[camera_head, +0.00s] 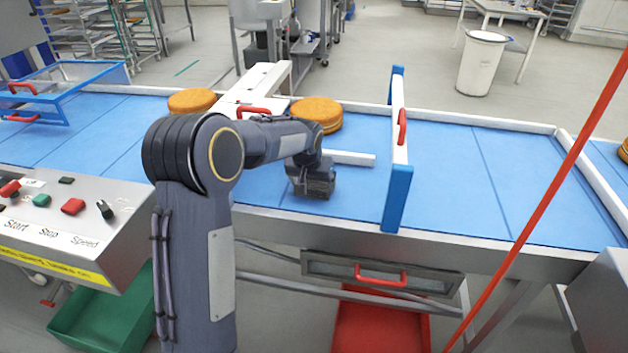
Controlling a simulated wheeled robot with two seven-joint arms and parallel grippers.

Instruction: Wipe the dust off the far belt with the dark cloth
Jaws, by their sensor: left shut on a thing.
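The blue belt (462,185) runs left to right across the view, with dark seams and a white rail along its far edge. My left arm rises in the middle foreground and reaches over the belt. My left gripper (314,188) is low over the belt, left of a blue-and-white gate. It is shut on a dark thing that I take for the dark cloth; it is hardly told apart from the dark gripper. I cannot tell whether it touches the belt. I make out no dust. My right gripper is not in view.
Round orange-brown cakes (318,112) and (192,101) sit at the belt's far side. The gate (398,150) spans the belt. A control box (75,225) stands front left, a red pole (545,205) slants at right. Green (100,310) and red (380,322) bins are below.

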